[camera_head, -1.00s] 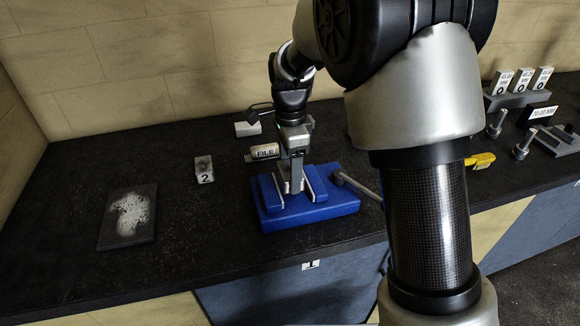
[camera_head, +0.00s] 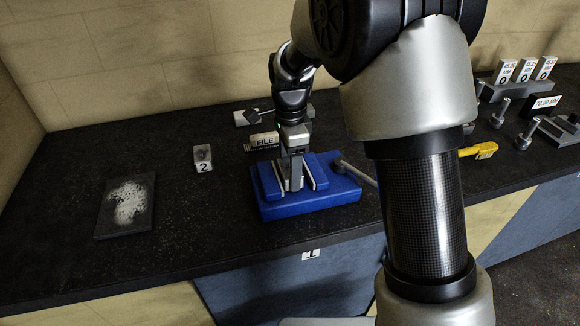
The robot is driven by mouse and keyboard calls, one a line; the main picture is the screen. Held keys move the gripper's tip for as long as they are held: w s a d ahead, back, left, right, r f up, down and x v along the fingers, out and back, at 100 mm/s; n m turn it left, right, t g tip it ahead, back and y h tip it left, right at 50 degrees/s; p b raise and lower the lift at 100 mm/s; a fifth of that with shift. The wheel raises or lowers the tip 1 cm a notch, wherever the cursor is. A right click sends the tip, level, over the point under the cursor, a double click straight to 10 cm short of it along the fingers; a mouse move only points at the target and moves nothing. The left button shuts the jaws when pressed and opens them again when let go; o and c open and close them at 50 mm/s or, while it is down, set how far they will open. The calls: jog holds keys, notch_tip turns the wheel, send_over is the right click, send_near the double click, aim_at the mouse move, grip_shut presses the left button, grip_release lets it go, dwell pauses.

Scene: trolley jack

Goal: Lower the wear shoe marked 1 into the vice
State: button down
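The blue vice (camera_head: 318,200) sits on the dark bench, with two blue jaws and a gap between them. My gripper (camera_head: 295,172) points down over this gap, its fingertips down between the jaws. It appears shut on a narrow grey block, the wear shoe (camera_head: 297,181), which stands roughly upright between the jaws. No number can be read on this block, and the fingers partly hide it. I cannot tell whether it touches the vice floor or the jaws. The vice handle (camera_head: 352,172) sticks out to the right.
A grey block marked 2 (camera_head: 203,159) and a dark plate with white powder (camera_head: 127,206) are on the left. A block labelled FILE (camera_head: 264,140) stands close behind the vice. A yellow-handled tool (camera_head: 478,151) lies right. A label 1 (camera_head: 311,254) is on the bench front.

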jog(key=shift+r, duration=0.15)
jog(key=c, duration=0.7)
grip_release()
jog(key=o, duration=0.3)
jog(key=shift+s, duration=0.1)
notch_tip(320, 180, up, 17)
jog(key=p, duration=0.1)
jog(key=s+d+r+n+t+p, duration=0.2)
jog(key=s+d+r+n, duration=0.45)
jog(key=s+d, duration=0.3)
jog(key=s+d+f+n+t+p, duration=0.1)
jog(key=s+d+n, duration=0.4)
jog(key=s, duration=0.8)
jog(key=f+n+t, duration=0.1)
jog(key=n+t, duration=0.1)
jog(key=n, duration=0.1)
jog(key=shift+s+f+t, duration=0.2)
jog(key=shift+t, duration=0.1)
